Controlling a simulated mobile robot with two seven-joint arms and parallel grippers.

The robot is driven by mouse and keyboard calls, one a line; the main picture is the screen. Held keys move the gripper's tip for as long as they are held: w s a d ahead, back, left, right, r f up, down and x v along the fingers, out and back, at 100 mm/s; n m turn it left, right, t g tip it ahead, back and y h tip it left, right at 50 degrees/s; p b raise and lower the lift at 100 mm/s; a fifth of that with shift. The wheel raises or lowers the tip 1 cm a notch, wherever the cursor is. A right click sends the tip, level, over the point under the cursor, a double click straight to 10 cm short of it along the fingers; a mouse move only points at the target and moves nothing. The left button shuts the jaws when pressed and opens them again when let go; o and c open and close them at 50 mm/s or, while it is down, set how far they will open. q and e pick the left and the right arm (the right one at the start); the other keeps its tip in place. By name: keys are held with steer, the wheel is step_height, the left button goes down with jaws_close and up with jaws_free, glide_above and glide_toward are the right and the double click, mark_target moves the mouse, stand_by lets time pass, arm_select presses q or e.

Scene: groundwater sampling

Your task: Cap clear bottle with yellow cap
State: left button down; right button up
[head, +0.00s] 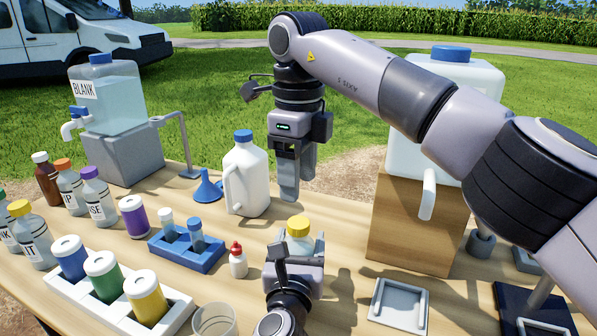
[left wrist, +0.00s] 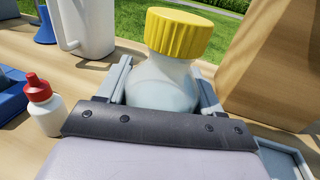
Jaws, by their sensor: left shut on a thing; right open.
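The clear bottle (head: 300,243) stands upright near the middle of the table, with the ribbed yellow cap (head: 298,225) on its mouth. In the left wrist view the bottle's shoulder (left wrist: 162,82) shows between the fingers, and the yellow cap (left wrist: 180,36) sits on top. Whether the cap is tight cannot be told. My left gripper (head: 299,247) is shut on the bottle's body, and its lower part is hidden. My right gripper (head: 290,180) is open and empty, pointing down above the cap and apart from it.
A red-capped dropper bottle (head: 238,262) stands just left of my left gripper. A white jug (head: 247,180) is behind it, and a blue tube rack (head: 186,250) is to the left. A wooden block (head: 400,222) bears a large container at right. A grey tray (head: 398,305) lies in front.

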mark_target(299, 222)
steer(key=shift+f, duration=0.1)
stand_by(0.3)
steer(key=shift+f, duration=3.95)
steer(key=shift+c, duration=0.3)
steer(key=c, duration=1)
steer(key=shift+c, duration=0.2)
steer(key=shift+m, duration=0.9)
steer(key=o, duration=1.2)
steer(key=shift+o, duration=0.2)
